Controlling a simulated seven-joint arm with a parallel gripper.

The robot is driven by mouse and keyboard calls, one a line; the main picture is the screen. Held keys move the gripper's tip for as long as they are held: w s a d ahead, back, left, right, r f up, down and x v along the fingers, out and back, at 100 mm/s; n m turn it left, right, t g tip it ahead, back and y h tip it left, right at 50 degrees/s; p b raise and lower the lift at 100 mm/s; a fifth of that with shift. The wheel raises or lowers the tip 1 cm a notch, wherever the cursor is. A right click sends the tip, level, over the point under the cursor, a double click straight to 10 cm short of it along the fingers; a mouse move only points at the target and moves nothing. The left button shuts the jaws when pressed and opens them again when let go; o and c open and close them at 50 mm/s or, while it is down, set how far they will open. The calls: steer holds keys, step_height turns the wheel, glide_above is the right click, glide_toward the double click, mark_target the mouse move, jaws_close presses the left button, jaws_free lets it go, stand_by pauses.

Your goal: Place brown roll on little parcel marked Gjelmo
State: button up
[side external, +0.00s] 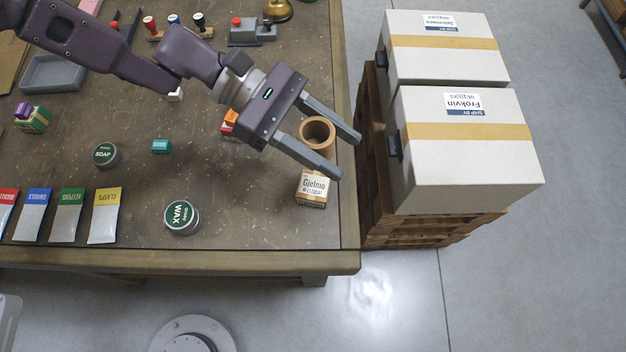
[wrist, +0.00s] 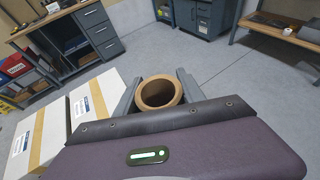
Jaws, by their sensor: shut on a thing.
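The brown roll (side external: 318,127) is a short hollow tube between the two fingers of my gripper (side external: 334,154). My gripper is shut on it. The roll also shows in the wrist view (wrist: 160,92), with its open end facing the camera, between the fingers (wrist: 160,88). The little parcel marked Gjelmo (side external: 312,189) is a small brown box with a white label on top. It stands near the table's right edge, just below the roll in the side view. The roll looks apart from the parcel, but the height between them is hard to tell.
A round wax tin (side external: 182,217) stands left of the parcel on the table (side external: 250,205). An orange box (side external: 230,122) is partly hidden behind my gripper. Two large white cartons (side external: 465,150) stand on pallets (side external: 380,205) beyond the table's right edge. Coloured packets (side external: 104,215) lie at left.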

mark_target(328, 191)
step_height(328, 191, down, 13)
steer(key=shift+f, duration=0.1)
stand_by(0.3)
steer(key=o, duration=1.4)
steer(key=shift+c, duration=0.2)
steer(key=shift+w+a+r, duration=0.15)
steer(key=shift+a+r, duration=0.05)
steer(key=shift+a, duration=0.05)
steer(key=v, duration=1.1)
steer(key=shift+a+r, duration=0.2)
